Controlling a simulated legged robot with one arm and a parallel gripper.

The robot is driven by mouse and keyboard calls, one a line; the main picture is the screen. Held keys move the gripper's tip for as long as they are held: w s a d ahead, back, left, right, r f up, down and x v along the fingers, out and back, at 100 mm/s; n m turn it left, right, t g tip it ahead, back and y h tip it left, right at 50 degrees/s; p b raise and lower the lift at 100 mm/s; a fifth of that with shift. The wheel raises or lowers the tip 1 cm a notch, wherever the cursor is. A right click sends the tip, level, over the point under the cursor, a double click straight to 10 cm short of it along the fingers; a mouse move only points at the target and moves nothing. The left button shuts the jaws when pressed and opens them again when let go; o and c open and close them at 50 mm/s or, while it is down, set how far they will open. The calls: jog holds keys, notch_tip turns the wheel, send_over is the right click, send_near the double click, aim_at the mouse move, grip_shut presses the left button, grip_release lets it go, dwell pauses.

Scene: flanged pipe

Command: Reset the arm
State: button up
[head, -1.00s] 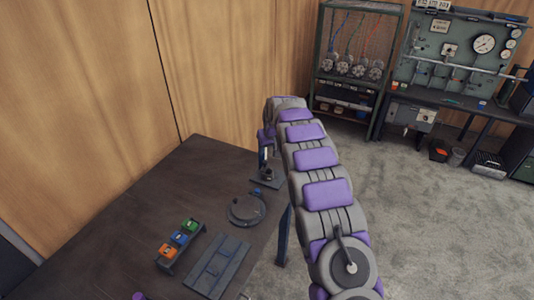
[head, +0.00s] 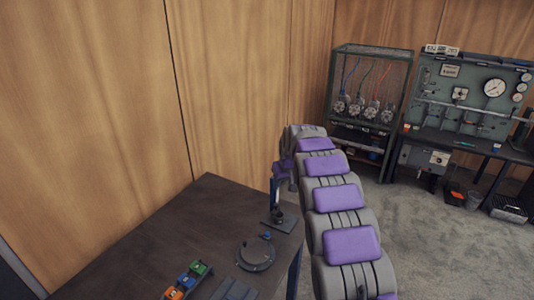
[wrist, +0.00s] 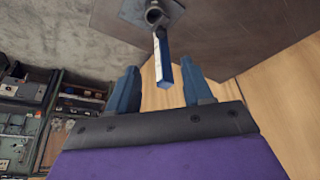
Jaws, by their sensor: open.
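My arm reaches out over the dark table, with its purple end (head: 284,167) near the table's right corner; the fingers are hard to make out there. In the wrist view my gripper (wrist: 159,67) is open, its two blue fingers spread. A blue and white bar (wrist: 163,63) shows in the gap between them, apart from both fingers. The bar meets a short dark pipe (wrist: 154,17) on a square plate. In the head view the bar (head: 275,188) stands upright above the pipe and its plate (head: 288,225).
A round dark disc (head: 255,257) and a rack with orange, blue and green blocks (head: 186,279) are on the table (head: 140,262). Wood walls (head: 230,90) stand behind. A caged shelf (head: 370,95) and a gauge bench (head: 470,95) are at the back right, with open carpet before them.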

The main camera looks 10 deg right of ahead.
jog(key=s+r+m+g, duration=0.15)
jog(key=s+r, duration=0.25)
jog(key=s, duration=0.9)
jog(key=s+r+g, duration=0.2)
jog(key=s+r, duration=0.2)
jog(key=s, duration=0.8)
jog(key=s+a+f+g, duration=0.1)
jog(key=s, duration=1.6)
jog(key=s+a+f+g, duration=0.1)
jog(key=s+f, duration=0.1)
jog(key=s, duration=1.5)
jog(key=shift+f+g+h, duration=0.2)
jog(key=shift+g+h, duration=0.1)
jog(key=shift+g, duration=0.05)
